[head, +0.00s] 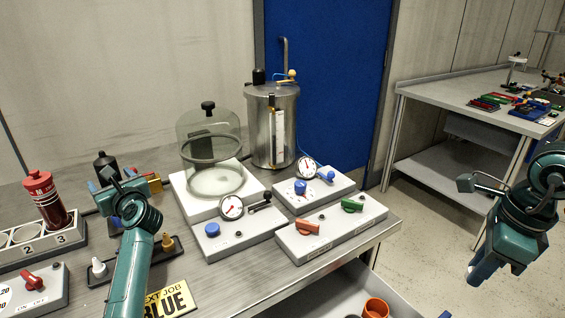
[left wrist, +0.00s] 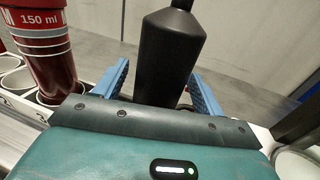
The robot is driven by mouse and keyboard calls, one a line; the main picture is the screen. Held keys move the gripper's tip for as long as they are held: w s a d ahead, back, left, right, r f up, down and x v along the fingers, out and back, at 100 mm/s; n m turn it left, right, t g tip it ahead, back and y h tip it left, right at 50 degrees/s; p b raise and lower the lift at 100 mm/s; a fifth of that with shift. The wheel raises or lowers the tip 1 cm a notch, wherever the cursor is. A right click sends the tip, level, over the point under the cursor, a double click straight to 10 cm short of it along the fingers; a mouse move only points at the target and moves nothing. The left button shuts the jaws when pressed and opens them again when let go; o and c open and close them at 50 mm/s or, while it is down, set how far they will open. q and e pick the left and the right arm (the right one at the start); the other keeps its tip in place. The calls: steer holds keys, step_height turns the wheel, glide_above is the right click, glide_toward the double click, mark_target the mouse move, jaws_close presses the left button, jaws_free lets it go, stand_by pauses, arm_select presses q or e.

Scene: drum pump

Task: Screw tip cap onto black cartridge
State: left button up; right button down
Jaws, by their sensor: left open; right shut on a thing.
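The black cartridge (head: 104,162) stands upright behind my left gripper (head: 112,181), its lower part hidden. In the left wrist view the black cartridge (left wrist: 170,55) rises between the two blue fingers of my left gripper (left wrist: 165,88), which are apart with a gap on each side.
A red-capped cartridge (head: 45,198) stands in a numbered white rack (head: 60,245) at the left. A glass bell jar (head: 209,150), a steel drum (head: 273,125) and several white control boxes (head: 330,228) fill the table's right half. A yellow card (head: 168,300) lies near the front edge.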

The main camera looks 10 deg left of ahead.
arm_select(q)
steer(key=shift+s+d+r, duration=0.15)
steer(key=shift+s, duration=0.05)
arm_select(e)
steer(key=shift+s+d, duration=0.1)
steer(key=shift+s, duration=0.15)
arm_select(q)
steer(key=shift+c, duration=1.1)
steer(key=c, duration=1)
